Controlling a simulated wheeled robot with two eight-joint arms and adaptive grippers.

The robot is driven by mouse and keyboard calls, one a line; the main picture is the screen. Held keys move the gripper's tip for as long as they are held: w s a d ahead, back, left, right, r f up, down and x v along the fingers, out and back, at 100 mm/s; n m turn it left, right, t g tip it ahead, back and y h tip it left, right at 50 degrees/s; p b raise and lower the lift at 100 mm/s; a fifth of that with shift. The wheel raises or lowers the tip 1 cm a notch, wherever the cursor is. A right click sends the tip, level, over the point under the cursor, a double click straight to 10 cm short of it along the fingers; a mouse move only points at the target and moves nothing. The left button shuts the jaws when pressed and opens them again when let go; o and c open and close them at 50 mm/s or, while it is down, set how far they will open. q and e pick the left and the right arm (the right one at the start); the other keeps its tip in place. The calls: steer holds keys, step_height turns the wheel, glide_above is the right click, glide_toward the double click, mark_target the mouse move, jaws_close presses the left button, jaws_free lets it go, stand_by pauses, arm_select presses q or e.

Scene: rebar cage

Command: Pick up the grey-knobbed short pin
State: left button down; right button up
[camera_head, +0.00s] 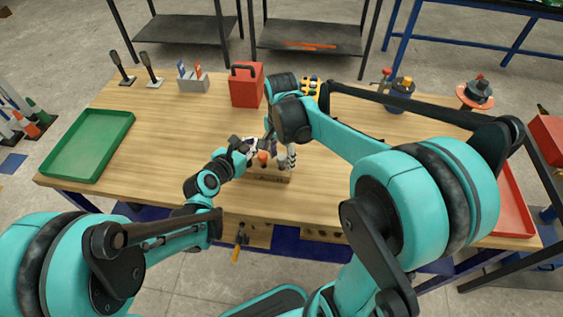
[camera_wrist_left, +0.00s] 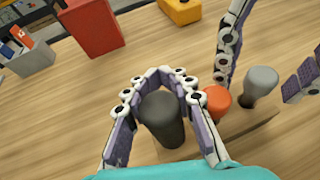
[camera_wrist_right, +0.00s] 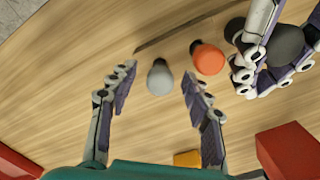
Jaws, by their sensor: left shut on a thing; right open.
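The grey-knobbed pin (camera_wrist_right: 160,80) stands between the two spread fingers of my open right gripper (camera_wrist_right: 156,72), with gaps on both sides. It also shows in the left wrist view (camera_wrist_left: 262,80). An orange-knobbed pin (camera_wrist_right: 208,60) stands beside it, outside the right fingers; its knob shows in the head view (camera_head: 263,157). My left gripper (camera_wrist_left: 165,76) is shut on a black-knobbed pin (camera_wrist_left: 161,116), which also shows in the right wrist view (camera_wrist_right: 285,45). Pin shafts are mostly hidden. Pin lengths are hard to judge.
A red toolbox (camera_head: 246,88) stands behind the grippers. A green tray (camera_head: 88,145) lies at the left and a red tray (camera_head: 513,205) at the right. A yellow thing (camera_wrist_right: 187,158) is near the right gripper. The left middle of the wooden bench is clear.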

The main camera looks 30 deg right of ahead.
steer(key=shift+f, duration=0.5)
steer(key=shift+c, duration=0.2)
jaws_close()
steer(key=shift+r, duration=0.1)
step_height(320, 180, up, 14)
stand_by(0.4)
stand_by(0.4)
